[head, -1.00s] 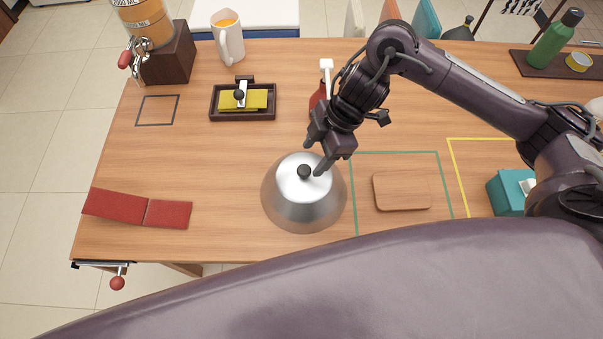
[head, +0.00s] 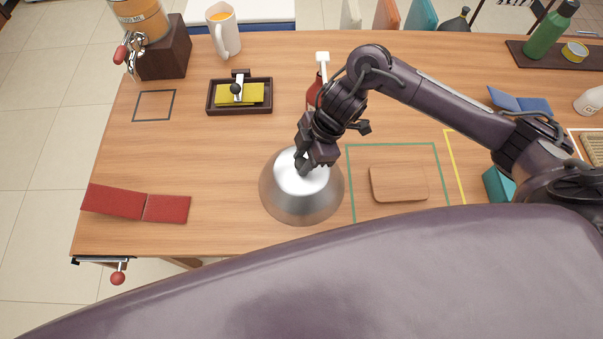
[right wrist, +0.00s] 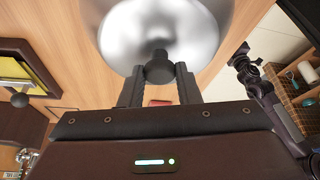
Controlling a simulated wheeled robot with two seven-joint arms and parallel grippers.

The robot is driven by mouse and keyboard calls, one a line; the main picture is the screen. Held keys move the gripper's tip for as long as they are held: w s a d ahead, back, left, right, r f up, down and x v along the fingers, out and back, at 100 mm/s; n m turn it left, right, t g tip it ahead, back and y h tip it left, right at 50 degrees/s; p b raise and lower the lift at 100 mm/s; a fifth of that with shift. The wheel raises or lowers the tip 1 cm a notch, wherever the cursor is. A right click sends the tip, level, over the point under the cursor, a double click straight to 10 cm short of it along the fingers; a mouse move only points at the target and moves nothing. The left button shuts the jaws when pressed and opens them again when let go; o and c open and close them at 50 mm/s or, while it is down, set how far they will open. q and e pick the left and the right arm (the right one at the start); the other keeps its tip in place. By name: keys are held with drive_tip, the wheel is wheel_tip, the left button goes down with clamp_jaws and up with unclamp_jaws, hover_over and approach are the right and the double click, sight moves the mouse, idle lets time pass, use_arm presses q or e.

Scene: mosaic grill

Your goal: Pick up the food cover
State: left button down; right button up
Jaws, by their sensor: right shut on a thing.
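The food cover (head: 302,204) is a silver metal dome with a dark knob on top. It stands on the wooden table, left of the green outlined square, in the head view. My right gripper (head: 304,170) is over its top and hides the knob there. In the right wrist view the cover (right wrist: 120,25) fills the top, and my right gripper (right wrist: 159,72) has its fingers on both sides of the black knob (right wrist: 159,68), shut on it. The cover appears to rest on the table. What is under it is hidden. My left gripper is not in view.
A wooden board (head: 399,184) lies inside the green outline. A red folded mat (head: 140,203) lies at the left. A red bottle (head: 316,92) stands just behind my right gripper. The table between mat and cover is clear.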

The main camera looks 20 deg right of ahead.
clamp_jaws()
